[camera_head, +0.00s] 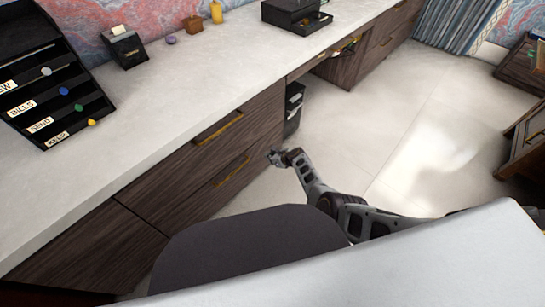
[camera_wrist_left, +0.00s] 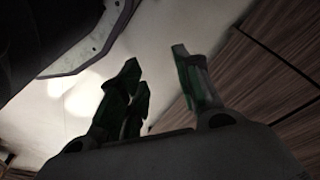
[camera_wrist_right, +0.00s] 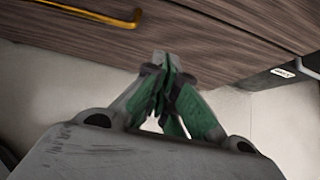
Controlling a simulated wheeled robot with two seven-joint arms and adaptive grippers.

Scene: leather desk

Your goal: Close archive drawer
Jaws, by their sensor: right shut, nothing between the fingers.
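The desk's near cabinet has dark wood drawer fronts with brass handles, an upper front (camera_head: 245,115) and a lower front (camera_head: 205,190). Both look about flush in the head view; I cannot tell which is the archive drawer. My right gripper (camera_head: 275,157) is beside the cabinet's right end, close to the lower front. In the right wrist view its green-padded fingers (camera_wrist_right: 163,72) are together and empty, below a wood front with a brass handle (camera_wrist_right: 120,20). My left gripper (camera_wrist_left: 160,62) shows only in the left wrist view, fingers apart and empty, with wood panels at right.
A black rack (camera_head: 50,85) with labelled slots stands on the white desktop (camera_head: 180,90). A small black box (camera_head: 290,12) with an open tray is at the back. A dark bin (camera_head: 294,105) stands beside the cabinet. The pale floor (camera_head: 400,110) at right is clear.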

